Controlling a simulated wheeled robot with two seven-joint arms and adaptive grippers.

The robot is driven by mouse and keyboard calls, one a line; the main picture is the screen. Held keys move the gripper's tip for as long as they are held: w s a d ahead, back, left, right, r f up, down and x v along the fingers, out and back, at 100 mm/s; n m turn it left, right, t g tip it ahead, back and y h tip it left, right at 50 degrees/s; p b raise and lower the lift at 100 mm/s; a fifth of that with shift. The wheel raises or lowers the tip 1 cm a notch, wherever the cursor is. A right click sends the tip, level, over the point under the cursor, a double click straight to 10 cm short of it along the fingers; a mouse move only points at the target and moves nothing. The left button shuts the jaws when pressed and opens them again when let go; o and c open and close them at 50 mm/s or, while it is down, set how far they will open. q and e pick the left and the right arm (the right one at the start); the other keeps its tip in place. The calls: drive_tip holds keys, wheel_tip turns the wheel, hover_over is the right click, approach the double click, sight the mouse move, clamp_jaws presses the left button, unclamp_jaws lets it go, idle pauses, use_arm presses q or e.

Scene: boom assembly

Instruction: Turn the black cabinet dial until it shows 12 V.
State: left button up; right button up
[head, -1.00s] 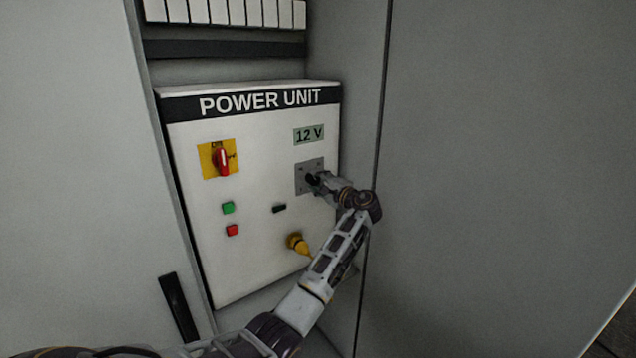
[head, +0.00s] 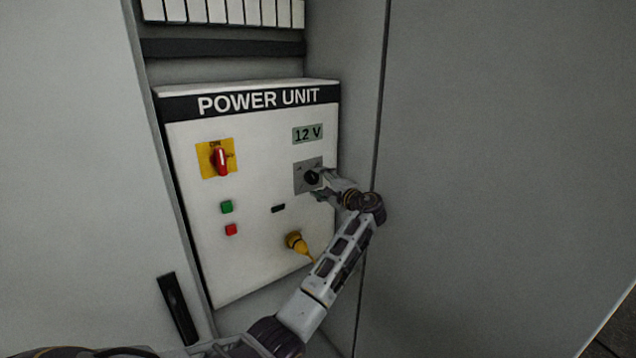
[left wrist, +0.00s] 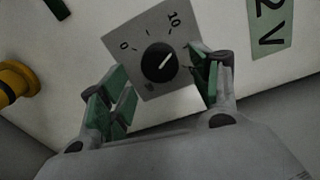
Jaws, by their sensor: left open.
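The black dial (head: 312,177) sits on a grey square plate on the white power unit (head: 185,260). In the left wrist view the dial (left wrist: 160,63) has a white pointer line aimed to the upper right, and its plate (left wrist: 140,28) shows the marks 0 and 10. The display (head: 308,134) above it reads 12 V; part of it also shows in the left wrist view (left wrist: 270,25). My left gripper (head: 319,184) is open at the dial. In the left wrist view its fingers (left wrist: 160,85) stand apart on either side of the dial. My right gripper is out of view.
The unit also carries a red rotary switch (head: 221,161) on a yellow plate, a green button (head: 227,207), a red button (head: 231,230), a small black part (head: 278,208) and a yellow plug (head: 296,243). The grey cabinet wall (head: 347,120) stands close on the right.

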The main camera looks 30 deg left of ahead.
use_arm(q)
drive_tip(key=v, duration=1)
drive_tip(key=shift+f, duration=0.1)
idle(0.3)
